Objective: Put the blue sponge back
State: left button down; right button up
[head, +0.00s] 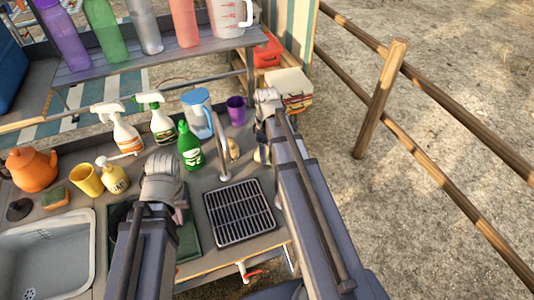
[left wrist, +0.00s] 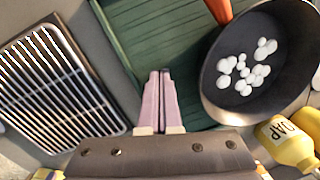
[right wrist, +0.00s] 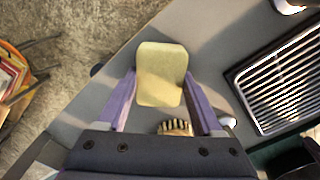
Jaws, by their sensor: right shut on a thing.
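In the right wrist view, my right gripper (right wrist: 160,98) is shut on a pale yellow sponge (right wrist: 160,75) with rounded corners, held between the two purple fingers. No blue face of it shows. In the head view my right gripper (head: 262,150) is at the counter's right end, right of the tap. Whether the sponge touches the counter, I cannot tell. My left gripper (left wrist: 160,98) is shut and empty over the green ridged tray, beside a dark pan (left wrist: 255,70) with white foam blobs. Another sponge, orange and green (head: 55,198), lies at the left by the sink.
A black drain grate (head: 240,212) lies between my arms. A brush (right wrist: 175,128) is close to my right gripper. Spray bottles (head: 125,132), a green bottle (head: 189,147), a blue jug (head: 197,112) and a purple cup (head: 236,110) stand behind. The sink (head: 48,255) is at left.

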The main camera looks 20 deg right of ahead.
aim_at(267, 152)
pick_arm(q)
jog(key=shift+f, duration=0.2)
pick_arm(e)
jog(key=shift+f, duration=0.2)
pick_arm(q)
jog(key=shift+r, duration=0.1)
pick_arm(e)
jog(key=o, duration=1.2)
jog(key=shift+r, duration=0.1)
pick_arm(q)
notch_tip(267, 152, up, 12)
jog(key=p, duration=1.2)
jog(key=shift+r, duration=0.2)
pick_arm(e)
notch_tip(267, 152, up, 12)
jog(key=shift+r, duration=0.2)
